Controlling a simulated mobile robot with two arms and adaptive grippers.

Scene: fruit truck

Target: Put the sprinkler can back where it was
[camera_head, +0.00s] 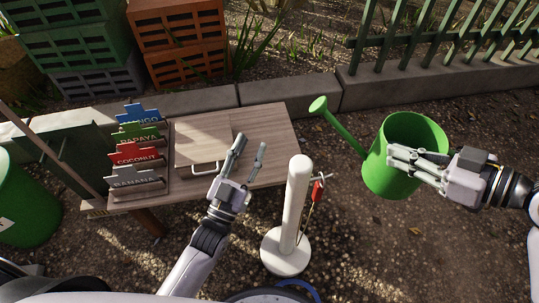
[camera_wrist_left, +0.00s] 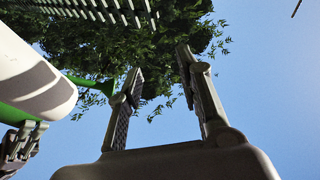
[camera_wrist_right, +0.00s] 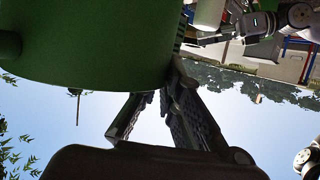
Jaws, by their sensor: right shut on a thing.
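The green sprinkler can (camera_head: 397,137) is at the right of the head view, with its spout pointing left. My right gripper (camera_head: 400,163) is shut on the can at its near side, and the can appears held above the gravel. In the right wrist view the can's green body (camera_wrist_right: 90,45) fills the upper left, beside the fingers (camera_wrist_right: 155,105). My left gripper (camera_head: 247,150) is open and empty above the wooden table (camera_head: 265,125). In the left wrist view its fingers (camera_wrist_left: 160,85) stand apart against sky and leaves.
A white post (camera_head: 295,205) on a round base stands between my arms. Fruit-name signs (camera_head: 135,155) stand on the table's left. Crates (camera_head: 180,45), a low stone curb (camera_head: 270,88) and a green fence (camera_head: 430,35) are behind. A green bin (camera_head: 25,210) is far left.

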